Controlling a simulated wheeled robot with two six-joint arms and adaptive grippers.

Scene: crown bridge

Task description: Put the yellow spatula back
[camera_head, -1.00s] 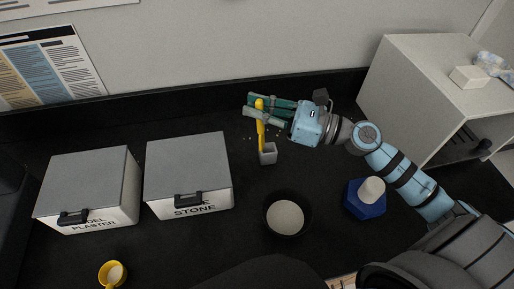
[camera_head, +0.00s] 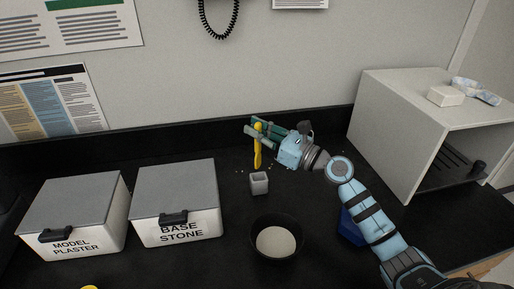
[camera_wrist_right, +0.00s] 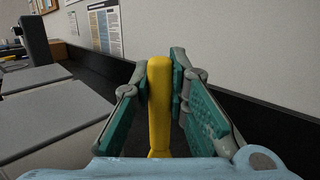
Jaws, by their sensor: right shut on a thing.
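My right gripper (camera_head: 259,130) is shut on the yellow spatula (camera_head: 257,157), which hangs upright from it. In the right wrist view, the yellow handle (camera_wrist_right: 159,105) stands between the two green finger pads of the gripper (camera_wrist_right: 160,80). The small grey square holder (camera_head: 259,184) stands on the black counter, its open top facing up. The spatula's lower end shows just above the holder's far rim in the head view and looks apart from it. I cannot tell whether it is over the opening or behind it. My left gripper is not in view.
A black bowl of pale powder (camera_head: 275,238) stands in front of the holder. Two lidded boxes, model plaster (camera_head: 73,215) and base stone (camera_head: 176,203), stand left. A blue object (camera_head: 350,226) is partly behind my right arm. An open white cabinet (camera_head: 424,130) stands right.

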